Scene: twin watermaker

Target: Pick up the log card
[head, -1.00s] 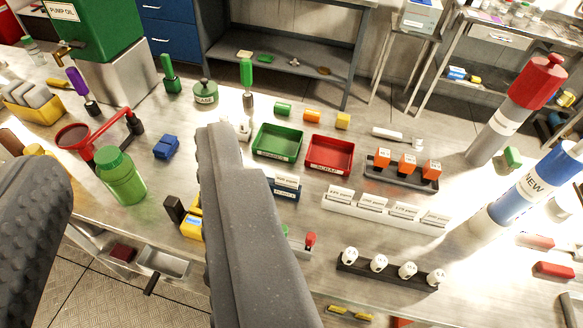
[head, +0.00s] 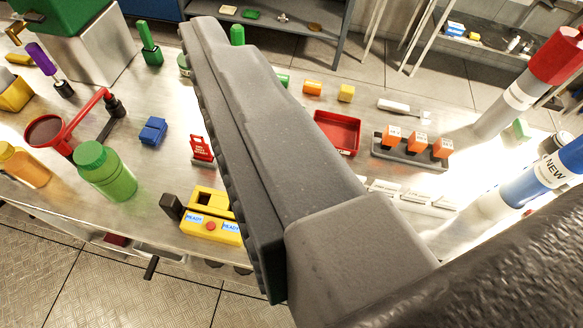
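I cannot make out a log card for certain. A white rack of white labelled cards (head: 412,197) stands on the right of the bench, partly covered by my gripper. The small blue holder with a white card, seen earlier, is now hidden. One grey finger of my gripper (head: 225,90) crosses the middle of the view, its ribbed pad facing left with nothing against it. The other finger is outside the picture. My gripper looks open and empty.
A yellow block with a red button (head: 211,226) and a red tag on a stand (head: 201,149) are left of the finger. A green bottle (head: 105,172), a blue block (head: 153,131) and a red tray (head: 338,132) stand nearby. Tall cylinders (head: 531,82) crowd the right.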

